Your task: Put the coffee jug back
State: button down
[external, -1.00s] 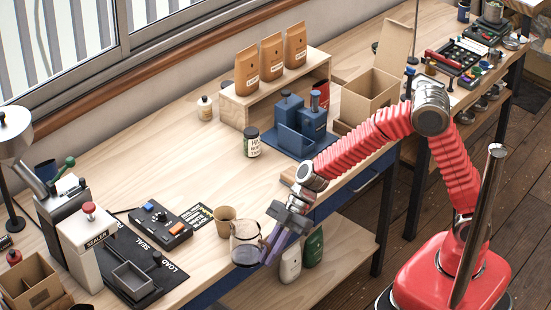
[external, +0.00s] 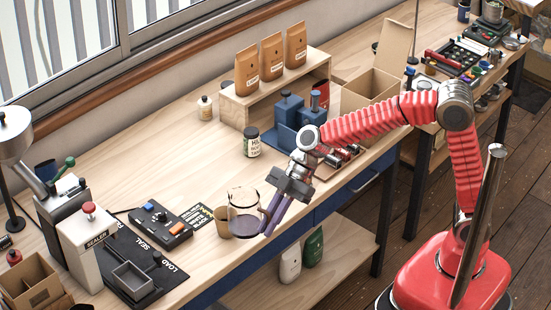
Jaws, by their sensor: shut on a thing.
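The coffee jug (external: 243,222) is clear glass with a dark bottom. My gripper (external: 268,228), with purple fingers, is shut on the jug at its right side, around where a handle would be; the fingers hide that part. The jug looks upright and overlaps the front edge of the bench in the picture. It appears held above the bench top, though the exact height cannot be told. A brown paper cup (external: 221,222) stands just left of the jug, partly hidden behind it.
A blue machine (external: 300,125) stands behind my wrist, beside a wooden shelf (external: 238,112) with brown bags. A dark-lidded jar (external: 252,142) is nearby. A sealer (external: 92,240) and a black control box (external: 160,225) stand left. The bench between jar and cup is clear.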

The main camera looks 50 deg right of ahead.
notch_tip(320, 180, up, 2)
jog(key=w+d+m+t+h, duration=0.1)
jog(key=w+d+m+t, duration=0.1)
jog(key=w+d, duration=0.6)
jog(key=w+d+m+t, duration=0.15)
jog(key=w+d, duration=0.25)
jog(key=w, duration=0.7)
jog(key=w+d+m+t+h, duration=0.1)
jog(key=w+d+m+t, duration=0.3)
jog(key=w, duration=0.6)
jog(key=shift+d+f+n+g, duration=0.2)
jog(key=shift+f+g, duration=0.2)
jog(key=shift+f, duration=0.45)
jog(key=shift+d+f+n+g, duration=0.15)
jog(key=shift+f+g, duration=0.3)
jog(key=shift+f, duration=0.4)
jog(key=shift+d+f+n+g, duration=0.15)
jog(key=shift+f+g, duration=0.25)
jog(key=shift+f, duration=0.45)
jog(key=shift+f, duration=3.1)
jog(key=shift+f, duration=1.9)
